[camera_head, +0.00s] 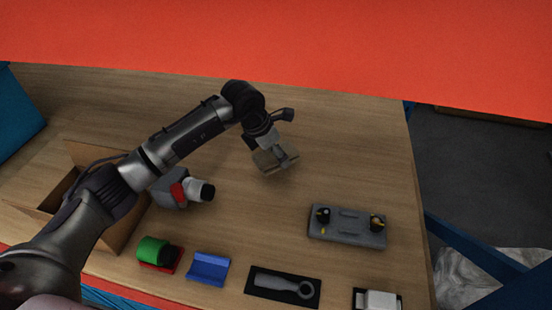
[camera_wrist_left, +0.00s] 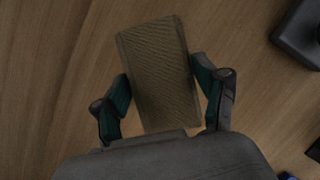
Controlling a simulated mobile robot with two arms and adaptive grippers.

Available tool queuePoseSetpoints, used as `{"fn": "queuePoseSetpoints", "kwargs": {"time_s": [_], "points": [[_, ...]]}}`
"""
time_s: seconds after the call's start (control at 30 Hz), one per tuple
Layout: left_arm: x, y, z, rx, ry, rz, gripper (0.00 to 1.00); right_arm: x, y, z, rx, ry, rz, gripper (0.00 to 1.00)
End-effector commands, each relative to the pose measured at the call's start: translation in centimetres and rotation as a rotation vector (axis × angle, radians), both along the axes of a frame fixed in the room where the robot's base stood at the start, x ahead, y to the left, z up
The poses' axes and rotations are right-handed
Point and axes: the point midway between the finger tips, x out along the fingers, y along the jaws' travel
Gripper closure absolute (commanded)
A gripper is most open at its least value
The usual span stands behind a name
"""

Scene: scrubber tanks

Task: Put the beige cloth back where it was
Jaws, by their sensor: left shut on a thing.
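The beige cloth (camera_wrist_left: 157,70) is a flat, ribbed rectangle between the two fingers of my left gripper (camera_wrist_left: 166,92) in the left wrist view. The gripper is shut on it, a finger on each long side. In the head view the left gripper (camera_head: 276,158) holds the cloth (camera_head: 266,162) over the middle of the wooden table. I cannot tell whether the cloth touches the table. My right gripper is not in view.
A cardboard box (camera_head: 124,226) stands at left, beside a grey-and-red device (camera_head: 182,190). In front lie a green roll (camera_head: 153,250), a blue holder (camera_head: 208,268), a black tray with a grey tool (camera_head: 283,287) and a white block (camera_head: 378,300). A grey plate with knobs (camera_head: 347,227) is at right.

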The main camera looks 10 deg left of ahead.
Motion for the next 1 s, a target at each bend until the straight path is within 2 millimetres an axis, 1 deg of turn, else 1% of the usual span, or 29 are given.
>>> {"fn": "queuePoseSetpoints", "kwargs": {"time_s": [0.1,0.2,0.27,0.33,0.53,0.63,0.67,0.7,0.8,1.0], "points": [[-0.2,0.0,-1.6,0.000,0.007,0.000,0.61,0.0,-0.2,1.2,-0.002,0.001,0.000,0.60],[-0.1,0.0,-2.9,0.000,0.004,0.000,0.61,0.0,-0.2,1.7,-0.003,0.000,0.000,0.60],[-0.1,0.0,-3.5,0.000,0.003,-0.001,0.61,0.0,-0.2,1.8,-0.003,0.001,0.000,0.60],[-0.1,0.0,-3.8,0.000,0.001,0.000,0.61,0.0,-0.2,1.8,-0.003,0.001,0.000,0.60],[0.0,0.0,-3.8,0.000,0.000,-0.001,0.61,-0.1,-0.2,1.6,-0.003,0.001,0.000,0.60],[0.0,-0.1,-4.2,0.000,0.001,-0.001,0.61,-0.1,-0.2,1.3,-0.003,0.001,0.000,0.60],[0.0,-0.1,-4.1,0.000,0.001,-0.001,0.25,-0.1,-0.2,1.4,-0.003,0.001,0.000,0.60],[0.0,-0.1,-4.0,0.000,0.001,-0.001,0.18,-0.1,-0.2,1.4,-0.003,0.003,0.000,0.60],[0.0,0.0,-4.0,0.000,0.001,-0.001,0.03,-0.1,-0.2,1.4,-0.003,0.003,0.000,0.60],[0.0,0.0,-4.0,0.000,0.001,-0.001,0.03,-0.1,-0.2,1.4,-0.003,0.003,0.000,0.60]]}}
